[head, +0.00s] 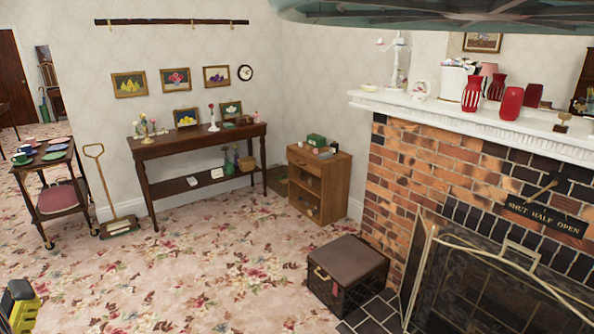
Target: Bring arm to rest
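No arm link or fingers of my gripper can be made out clearly in the head view. A yellow and black piece (20,306) is cut off by the lower left edge of the picture. I cannot tell whether it is part of my arm or a thing in the room. No object is seen held.
Flowered carpet (200,265) lies open in the middle. A dark footstool box (348,277) stands before the brick fireplace (425,170) and its metal screen (500,285). A wooden cabinet (317,183), a console table (205,140) and a trolley (52,190) line the walls.

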